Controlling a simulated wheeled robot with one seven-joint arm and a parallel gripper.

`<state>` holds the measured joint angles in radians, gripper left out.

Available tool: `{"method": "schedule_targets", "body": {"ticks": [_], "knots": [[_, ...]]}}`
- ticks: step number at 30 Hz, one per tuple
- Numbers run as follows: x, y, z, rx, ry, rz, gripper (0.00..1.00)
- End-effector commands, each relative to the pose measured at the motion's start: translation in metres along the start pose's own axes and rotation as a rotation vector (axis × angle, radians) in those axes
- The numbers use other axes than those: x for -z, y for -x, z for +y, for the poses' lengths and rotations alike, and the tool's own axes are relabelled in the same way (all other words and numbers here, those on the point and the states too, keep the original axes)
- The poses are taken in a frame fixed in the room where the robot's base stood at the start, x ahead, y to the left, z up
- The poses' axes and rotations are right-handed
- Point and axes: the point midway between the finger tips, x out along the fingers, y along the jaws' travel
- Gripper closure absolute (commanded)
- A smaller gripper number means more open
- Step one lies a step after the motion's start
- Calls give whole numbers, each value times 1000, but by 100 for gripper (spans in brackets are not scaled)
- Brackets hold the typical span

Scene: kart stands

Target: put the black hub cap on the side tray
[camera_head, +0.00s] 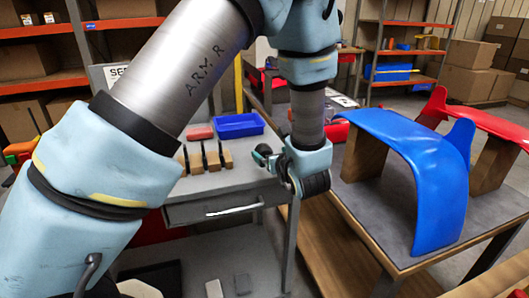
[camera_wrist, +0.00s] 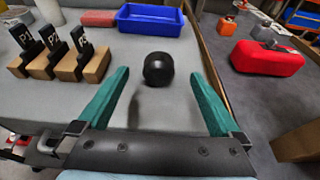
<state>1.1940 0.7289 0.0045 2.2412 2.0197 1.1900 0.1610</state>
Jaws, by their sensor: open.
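The black hub cap (camera_wrist: 159,69) is a small, round, dark thing in the wrist view. It shows midway between the two teal fingertips of my gripper (camera_wrist: 160,74), with a visible gap on each side. My gripper is open, and neither finger touches the hub cap. I cannot tell its exact height relative to the fingertips.
Several wooden blocks with black upright tags (camera_wrist: 82,67) stand left of my gripper on the grey cart top (camera_head: 235,180). A pink block (camera_head: 200,133) lies beside the blue tray. A table at right holds a blue fender (camera_head: 415,150). A red case (camera_wrist: 268,58) lies beyond the cart.

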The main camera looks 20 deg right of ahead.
Motion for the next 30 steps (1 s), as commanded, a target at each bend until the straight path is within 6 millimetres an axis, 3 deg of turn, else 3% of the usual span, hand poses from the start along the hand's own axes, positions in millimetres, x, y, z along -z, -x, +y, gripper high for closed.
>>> {"method": "schedule_targets", "body": {"ticks": [12,21,30], "knots": [[-4,-48,1,-2,1,0,0],[-1,-55,1,-1,1,0,0],[-1,-55,0,-1,1,1,31]]}}
